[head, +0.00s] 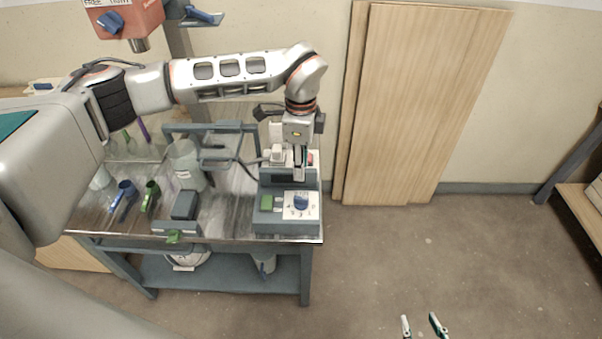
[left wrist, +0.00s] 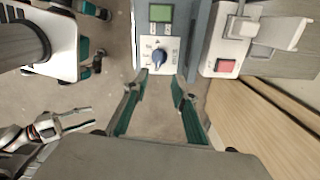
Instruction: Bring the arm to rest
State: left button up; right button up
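My left arm reaches from the left over the workbench, with its elbow bent and its gripper (head: 300,170) pointing down over a grey control box (head: 268,222). In the left wrist view the two fingers of this gripper (left wrist: 160,84) are apart with nothing between them. The blue dial (left wrist: 158,57) on the box's white plate lies just beyond the fingertips; whether they touch anything is unclear. The dial also shows in the head view (head: 301,202). My right gripper (head: 423,326) shows only its fingertips at the bottom edge, apart and empty over the floor.
A red switch (left wrist: 226,66) sits beside the dial panel. Wooden boards (head: 415,100) lean on the wall. The floor right of the bench is free.

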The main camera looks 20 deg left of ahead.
pick_arm(q)
jog(key=shift+r, duration=0.1)
dwell(0.4)
